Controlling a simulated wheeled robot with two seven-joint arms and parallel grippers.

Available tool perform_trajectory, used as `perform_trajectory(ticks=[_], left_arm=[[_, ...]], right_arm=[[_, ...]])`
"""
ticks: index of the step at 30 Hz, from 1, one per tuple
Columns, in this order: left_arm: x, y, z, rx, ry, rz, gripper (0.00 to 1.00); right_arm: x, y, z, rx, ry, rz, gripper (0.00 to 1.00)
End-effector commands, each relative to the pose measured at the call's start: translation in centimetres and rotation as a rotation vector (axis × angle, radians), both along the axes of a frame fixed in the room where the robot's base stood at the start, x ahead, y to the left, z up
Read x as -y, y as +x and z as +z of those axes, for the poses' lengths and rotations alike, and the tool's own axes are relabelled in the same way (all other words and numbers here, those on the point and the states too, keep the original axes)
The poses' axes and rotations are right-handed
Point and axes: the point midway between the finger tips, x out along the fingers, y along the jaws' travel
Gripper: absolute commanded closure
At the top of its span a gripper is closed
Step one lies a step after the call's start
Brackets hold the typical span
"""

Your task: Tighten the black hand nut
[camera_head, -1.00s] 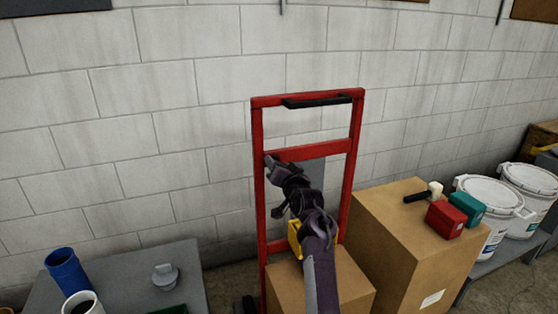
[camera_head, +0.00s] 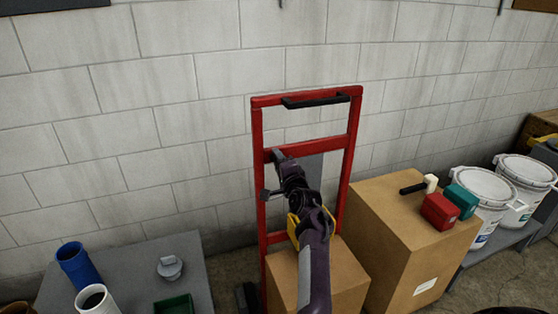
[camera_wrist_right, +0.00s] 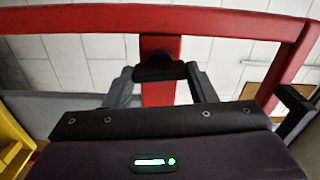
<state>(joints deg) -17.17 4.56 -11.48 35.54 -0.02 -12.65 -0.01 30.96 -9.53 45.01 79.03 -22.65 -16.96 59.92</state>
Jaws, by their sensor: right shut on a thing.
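The black hand nut (camera_wrist_right: 158,67) shows in the wrist view in front of a red bar of the hand truck. My right gripper (camera_wrist_right: 161,82) has one finger on each side of it and is shut on it. The nut cannot be made out there, as the gripper and wrist cover that spot. My left gripper is not in view.
A cardboard box (camera_head: 345,275) stands low on the truck, and a taller box (camera_head: 395,235) to its right carries a mallet (camera_head: 420,186) and red and teal blocks. White buckets (camera_head: 485,195) stand beyond. A grey table (camera_head: 135,275) with cups is at left.

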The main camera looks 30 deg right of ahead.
Motion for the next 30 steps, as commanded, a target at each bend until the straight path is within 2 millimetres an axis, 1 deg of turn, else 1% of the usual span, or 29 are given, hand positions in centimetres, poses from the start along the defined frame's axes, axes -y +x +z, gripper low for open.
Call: perform_trajectory(ticks=[1,9,25,26,30], left_arm=[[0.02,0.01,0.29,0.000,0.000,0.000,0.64],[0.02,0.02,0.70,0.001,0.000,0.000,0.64],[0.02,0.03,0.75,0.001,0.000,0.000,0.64],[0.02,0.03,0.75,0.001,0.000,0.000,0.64],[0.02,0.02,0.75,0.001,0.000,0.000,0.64]], right_arm=[[-0.03,0.00,0.02,0.003,0.026,0.001,0.72],[-0.03,-0.01,-0.14,0.025,0.116,0.001,0.72],[-0.03,-0.01,-0.24,0.030,0.139,0.001,0.72],[-0.03,-0.01,-0.24,0.030,0.139,0.001,0.48],[-0.02,-0.02,-0.19,0.030,0.138,0.001,0.30]])
